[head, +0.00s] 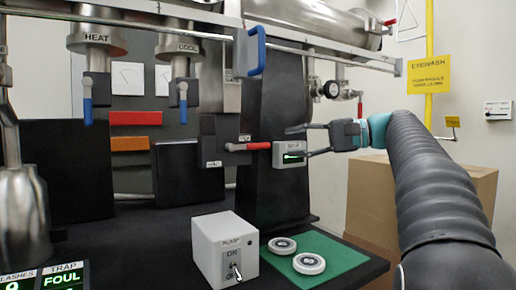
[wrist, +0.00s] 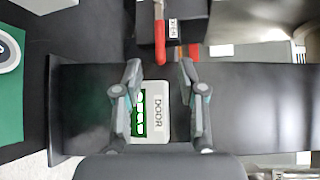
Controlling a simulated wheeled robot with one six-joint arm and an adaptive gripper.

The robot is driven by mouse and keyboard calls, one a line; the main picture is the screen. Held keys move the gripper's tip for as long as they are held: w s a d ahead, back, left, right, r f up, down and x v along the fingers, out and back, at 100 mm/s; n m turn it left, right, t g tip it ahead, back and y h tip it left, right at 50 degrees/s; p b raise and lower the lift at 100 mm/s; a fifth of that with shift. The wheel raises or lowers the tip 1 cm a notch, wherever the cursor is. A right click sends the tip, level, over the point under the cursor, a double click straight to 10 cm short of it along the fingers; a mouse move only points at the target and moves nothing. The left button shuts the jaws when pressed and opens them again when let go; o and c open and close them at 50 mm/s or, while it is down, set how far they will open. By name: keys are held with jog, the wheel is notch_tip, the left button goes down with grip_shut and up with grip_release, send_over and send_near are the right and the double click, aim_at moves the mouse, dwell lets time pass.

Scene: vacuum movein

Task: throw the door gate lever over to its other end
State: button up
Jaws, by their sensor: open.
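The door gate lever has a red handle (head: 252,146) that points right from the dark gate body (head: 222,135), toward the small DOOR display (head: 291,153). My gripper (head: 298,141) is open and empty, just right of the handle's end in the head view. In the wrist view the red handle (wrist: 160,38) comes from the top, and its end lies near the gap between my open fingertips (wrist: 160,67). I see no contact. The DOOR display (wrist: 151,112) shows between the fingers, lit green; its word is hard to read.
A blue handle (head: 257,50) hangs from the rail above. HEAT (head: 87,95) and COOL (head: 183,95) levers hang at left. The PUMP box (head: 225,250) and a green mat (head: 330,258) with two round discs lie in front. A cardboard box (head: 365,205) stands behind my arm.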

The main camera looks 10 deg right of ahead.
aim_at(262, 146)
jog(key=x, duration=0.9)
jog(key=shift+a, duration=0.1)
grip_shut()
